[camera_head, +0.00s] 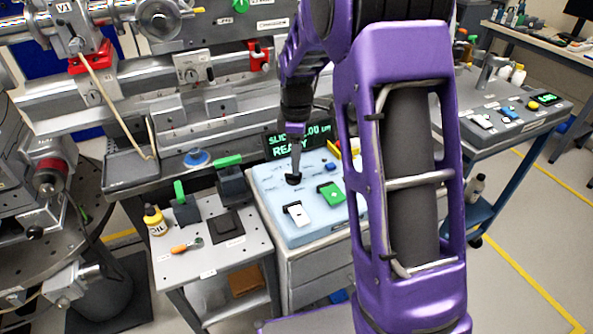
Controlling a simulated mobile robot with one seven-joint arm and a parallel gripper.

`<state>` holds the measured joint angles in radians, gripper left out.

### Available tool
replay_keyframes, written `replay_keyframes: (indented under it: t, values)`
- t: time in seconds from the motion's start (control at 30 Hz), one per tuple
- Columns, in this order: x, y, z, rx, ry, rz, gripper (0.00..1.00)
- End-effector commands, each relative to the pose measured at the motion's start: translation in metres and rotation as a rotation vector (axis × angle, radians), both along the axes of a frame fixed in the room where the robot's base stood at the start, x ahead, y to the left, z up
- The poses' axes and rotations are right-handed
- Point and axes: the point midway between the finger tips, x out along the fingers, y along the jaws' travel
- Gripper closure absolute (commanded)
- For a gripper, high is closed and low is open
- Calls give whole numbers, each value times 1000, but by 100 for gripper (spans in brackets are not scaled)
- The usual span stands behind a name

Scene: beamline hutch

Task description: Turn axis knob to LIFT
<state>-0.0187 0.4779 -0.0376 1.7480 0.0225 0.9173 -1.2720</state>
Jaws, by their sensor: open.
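A pale blue control box (272,207) stands on a grey cabinet in the middle of the view. Small marks, too small to read, lie on its top around a small black knob-like part (293,179). My gripper (295,160) comes down from above, narrow and seen nearly edge-on, with its tips at or just above that black part. I cannot tell whether they touch it or straddle it. The gripper is open. The knob's pointing direction and the LIFT mark cannot be made out. A display (296,143) behind the box shows green text including "READY", partly hidden by my arm.
The box also carries a white rocker switch (297,213), a green one (331,193) and a yellow part (334,149). Beamline hardware fills the left back. My purple arm hides the box's right side.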

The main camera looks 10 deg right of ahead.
Motion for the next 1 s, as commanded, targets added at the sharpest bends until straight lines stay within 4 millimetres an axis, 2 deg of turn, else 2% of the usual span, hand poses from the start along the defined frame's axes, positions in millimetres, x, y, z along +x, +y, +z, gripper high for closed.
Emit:
replay_keyframes:
  t: [0.03, 0.2, 0.57, 0.6, 0.87, 1.0]
  values:
    - [-1, 0, -10, -1, 1, 0, 52]
    - [0, 0, -28, -1, 0, -1, 52]
    - [0, 0, -34, -1, -2, -1, 52]
    - [0, 0, -34, -1, -2, -1, 54]
    - [0, 0, -33, 0, -1, -1, 100]
    - [0, 0, -33, 0, -1, -1, 100]
